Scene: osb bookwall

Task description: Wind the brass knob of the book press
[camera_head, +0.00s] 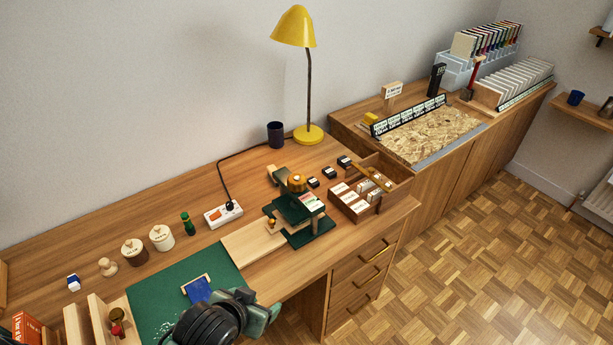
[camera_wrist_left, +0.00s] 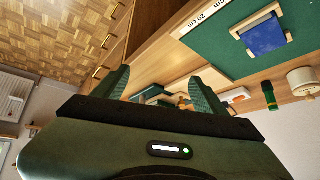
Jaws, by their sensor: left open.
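The book press (camera_head: 318,229) is dark green and stands on the wooden desk, right of the green mat. A brass knob (camera_head: 297,182) sits at its top. A pale board (camera_head: 252,242) lies at its left side. My left gripper (camera_head: 262,304) is open and empty, in front of the press and apart from it, near the desk's front edge. In the left wrist view, my left gripper (camera_wrist_left: 162,92) shows both green fingers spread, with the press (camera_wrist_left: 154,95) partly visible beyond them and a brass part (camera_wrist_left: 182,100) beside it. My right gripper is not in view.
A green mat (camera_head: 180,275) with a blue book (camera_head: 198,289) lies left of the press. A white power strip (camera_head: 223,213) is behind the board. An open drawer-like tray (camera_head: 352,206) with labelled blocks stands right of the press. A yellow lamp (camera_head: 309,134) stands behind.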

